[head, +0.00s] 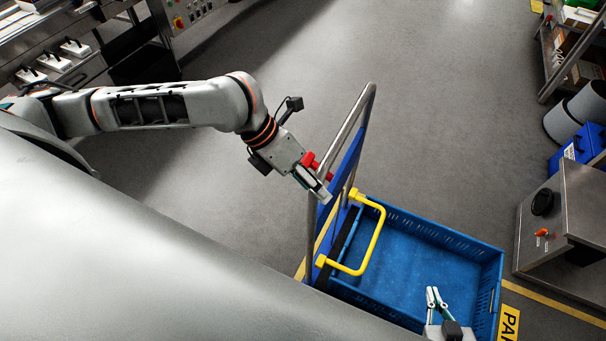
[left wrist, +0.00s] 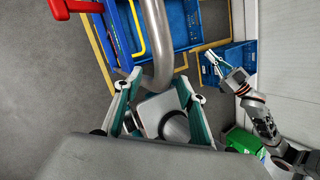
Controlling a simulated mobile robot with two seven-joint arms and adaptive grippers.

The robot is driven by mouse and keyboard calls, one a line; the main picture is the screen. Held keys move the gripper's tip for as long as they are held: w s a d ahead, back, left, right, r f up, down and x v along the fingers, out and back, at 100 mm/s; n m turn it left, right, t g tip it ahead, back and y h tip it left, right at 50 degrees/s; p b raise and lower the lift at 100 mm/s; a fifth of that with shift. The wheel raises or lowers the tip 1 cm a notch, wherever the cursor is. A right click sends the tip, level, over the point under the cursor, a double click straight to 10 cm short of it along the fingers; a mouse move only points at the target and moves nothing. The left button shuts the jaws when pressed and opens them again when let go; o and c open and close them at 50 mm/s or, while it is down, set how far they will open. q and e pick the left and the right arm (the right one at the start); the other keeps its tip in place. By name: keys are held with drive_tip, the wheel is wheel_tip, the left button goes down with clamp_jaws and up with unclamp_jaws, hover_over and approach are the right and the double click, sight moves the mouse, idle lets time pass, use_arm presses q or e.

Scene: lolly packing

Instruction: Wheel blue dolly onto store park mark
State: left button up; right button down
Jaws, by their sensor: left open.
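The blue dolly (head: 352,165) has a bent steel push handle (head: 345,130) and a blue crate (head: 480,252) with a yellow bar (head: 376,240). My left gripper (head: 325,197) is open beside the handle. In the left wrist view, the steel tube (left wrist: 158,45) runs down towards the space between the open fingers (left wrist: 165,95); whether it touches them is unclear. A red grip (head: 318,167) shows close to the gripper. My right gripper (head: 433,291) is over the crate's near part, its finger gap unclear. A yellow floor label reading "PA" (head: 509,324) is partly cut off.
Yellow floor lines (head: 555,303) run near the dolly. A steel cabinet (head: 555,215), a blue bin (head: 570,152) and shelving stand at right. A steel machine (head: 60,45) is at upper left. The grey floor (head: 290,60) beyond the dolly is clear.

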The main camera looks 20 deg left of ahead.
use_arm(q)
drive_tip(key=shift+w+d+f, duration=0.1)
drive_tip(key=shift+d+f, duration=0.25)
drive_tip(key=shift+f, duration=0.3)
